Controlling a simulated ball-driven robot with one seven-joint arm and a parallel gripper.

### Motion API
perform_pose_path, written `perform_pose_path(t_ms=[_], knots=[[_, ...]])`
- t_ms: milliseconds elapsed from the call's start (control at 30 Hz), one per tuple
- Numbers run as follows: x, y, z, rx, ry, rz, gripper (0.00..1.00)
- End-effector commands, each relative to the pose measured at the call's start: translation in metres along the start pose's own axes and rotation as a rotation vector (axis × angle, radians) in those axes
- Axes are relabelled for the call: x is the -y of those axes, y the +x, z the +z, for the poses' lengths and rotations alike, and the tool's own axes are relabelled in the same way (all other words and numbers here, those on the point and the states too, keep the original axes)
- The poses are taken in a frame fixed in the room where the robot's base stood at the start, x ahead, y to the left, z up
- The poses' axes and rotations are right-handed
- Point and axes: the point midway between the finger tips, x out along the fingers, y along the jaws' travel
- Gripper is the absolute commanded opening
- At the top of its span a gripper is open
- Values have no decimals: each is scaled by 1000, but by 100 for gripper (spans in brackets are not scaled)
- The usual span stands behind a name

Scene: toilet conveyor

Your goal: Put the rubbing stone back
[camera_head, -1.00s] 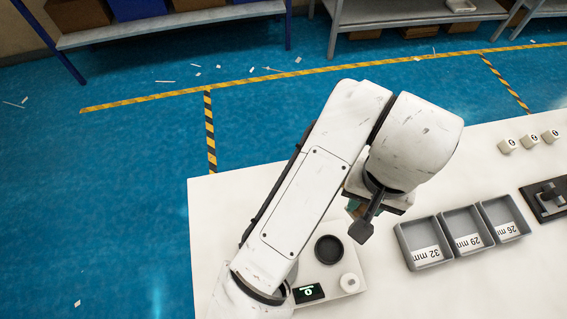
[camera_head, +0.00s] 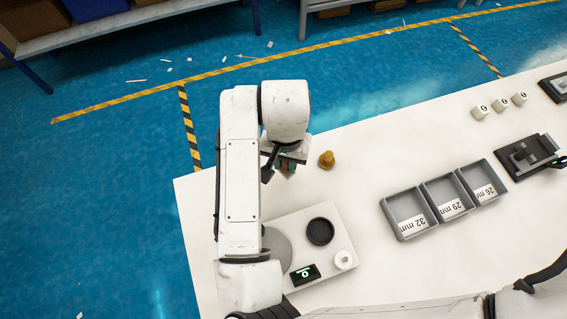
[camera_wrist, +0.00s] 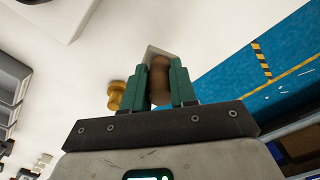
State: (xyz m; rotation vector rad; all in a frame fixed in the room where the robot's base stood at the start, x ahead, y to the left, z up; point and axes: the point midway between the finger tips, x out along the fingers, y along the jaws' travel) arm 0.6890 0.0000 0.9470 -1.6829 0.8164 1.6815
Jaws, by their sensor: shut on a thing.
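My gripper (camera_head: 285,162) is shut on the rubbing stone, at the far left part of the white table. In the wrist view my gripper's green fingers (camera_wrist: 159,88) are on both sides of the brown rubbing stone (camera_wrist: 159,75). A pale, angular end shows just beyond the fingertips. In the head view the fingers and arm mostly hide the stone. I cannot tell whether it touches the table.
A brass knob-like piece (camera_head: 327,160) stands close right of my gripper. Nearer are a round black dish (camera_head: 320,231), a white knob (camera_head: 343,260) and a small display (camera_head: 305,275). Grey bins (camera_head: 404,235) labelled 32, 29 and 26 mm stand right. Table between is clear.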

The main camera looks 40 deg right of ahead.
Motion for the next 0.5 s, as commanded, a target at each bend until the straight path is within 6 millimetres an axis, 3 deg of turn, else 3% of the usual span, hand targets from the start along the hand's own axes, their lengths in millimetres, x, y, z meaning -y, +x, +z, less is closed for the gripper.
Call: perform_pose_path(t_ms=[333,500], knots=[[5,34,-2,1,-1,2,0],[5,37,-2,1,1,0,0]])
